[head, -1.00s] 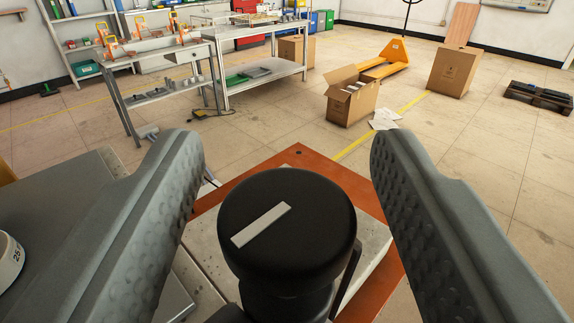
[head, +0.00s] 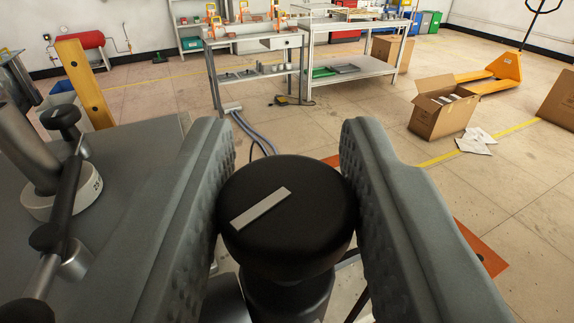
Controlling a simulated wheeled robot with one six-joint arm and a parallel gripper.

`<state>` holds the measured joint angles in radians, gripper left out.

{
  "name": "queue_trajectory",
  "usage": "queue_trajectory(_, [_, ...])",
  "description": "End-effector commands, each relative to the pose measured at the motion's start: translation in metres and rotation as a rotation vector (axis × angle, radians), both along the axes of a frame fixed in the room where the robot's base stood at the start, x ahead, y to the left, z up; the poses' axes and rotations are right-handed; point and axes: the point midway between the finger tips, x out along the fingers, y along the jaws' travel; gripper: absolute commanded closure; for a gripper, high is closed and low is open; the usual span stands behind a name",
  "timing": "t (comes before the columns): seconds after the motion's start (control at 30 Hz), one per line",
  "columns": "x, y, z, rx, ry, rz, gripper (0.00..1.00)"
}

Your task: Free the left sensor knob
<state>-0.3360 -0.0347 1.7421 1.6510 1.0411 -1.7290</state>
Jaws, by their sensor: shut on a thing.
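A round black knob (head: 285,225) with a pale strip on its top stands upright at the bottom centre, on a darker stem that shows below it. My gripper (head: 287,140) is shut on this knob, with one grey dimpled finger touching its left side and the other its right side. The fingers hide much of what lies around the knob. The knob carries no readable label.
A grey worktop (head: 125,165) is close on the left. It bears a numbered round dial (head: 62,198) and a rod with small black knobs. An orange surface (head: 483,253) shows at the right. Benches, an open carton (head: 440,112) and a yellow pallet jack (head: 497,75) stand beyond open floor.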

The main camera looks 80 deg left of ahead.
Motion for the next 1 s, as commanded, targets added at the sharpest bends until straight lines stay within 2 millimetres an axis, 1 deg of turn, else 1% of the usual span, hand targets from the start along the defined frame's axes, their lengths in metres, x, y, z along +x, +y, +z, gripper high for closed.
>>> queue_trajectory(0.03, [0.0028, -0.0004, -0.0009, -0.001, 0.002, 0.042, 0.9])
queue_trajectory(0.6, [0.0022, 0.0009, -0.0014, 0.0, 0.001, 0.583, 0.91])
queue_trajectory(0.8, [0.0017, 0.0009, -0.0007, 0.0, 0.0, 0.745, 0.91])
queue_trajectory(1.0, [0.0013, 0.001, -0.0007, 0.0, 0.0, 0.864, 0.91])
